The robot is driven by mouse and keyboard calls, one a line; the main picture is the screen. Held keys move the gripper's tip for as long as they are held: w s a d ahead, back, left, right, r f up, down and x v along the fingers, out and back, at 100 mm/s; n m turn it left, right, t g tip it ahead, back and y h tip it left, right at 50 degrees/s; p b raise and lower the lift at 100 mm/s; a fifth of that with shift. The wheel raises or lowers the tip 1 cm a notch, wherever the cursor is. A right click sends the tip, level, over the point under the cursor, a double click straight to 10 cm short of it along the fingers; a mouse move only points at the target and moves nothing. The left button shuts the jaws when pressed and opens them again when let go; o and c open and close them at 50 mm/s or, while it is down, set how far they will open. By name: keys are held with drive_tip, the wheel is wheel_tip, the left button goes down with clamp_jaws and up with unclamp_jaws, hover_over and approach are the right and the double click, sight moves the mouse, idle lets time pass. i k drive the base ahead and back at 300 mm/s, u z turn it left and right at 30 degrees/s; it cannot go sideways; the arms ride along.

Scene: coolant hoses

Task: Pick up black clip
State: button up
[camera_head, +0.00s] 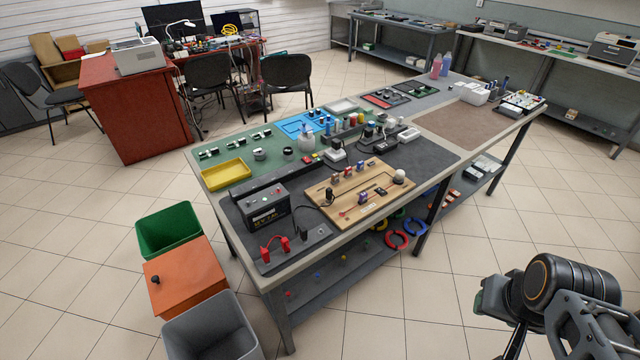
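A small dark upright piece (303,234) stands on the dark mat at the front left of the workbench, and it may be the black clip. It is too small to be sure of its shape. Red clips (275,245) stand just left of it, and a black battery (265,211) is behind them. My arm is at the bottom right, out over the floor and well apart from the bench. My gripper (512,342) is partly hidden and cut off there, so its opening does not show.
The workbench (283,277) carries a wooden board (335,209) with small parts and a yellow tray (226,173). Green (168,230), orange (184,276) and grey (212,328) bins stand at its left. Tiled floor is free between my arm and the bench.

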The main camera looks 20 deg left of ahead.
sight(329, 191)
drive_tip(key=u, duration=0.85)
drive_tip(key=i, duration=0.95)
drive_tip(key=u, duration=0.95)
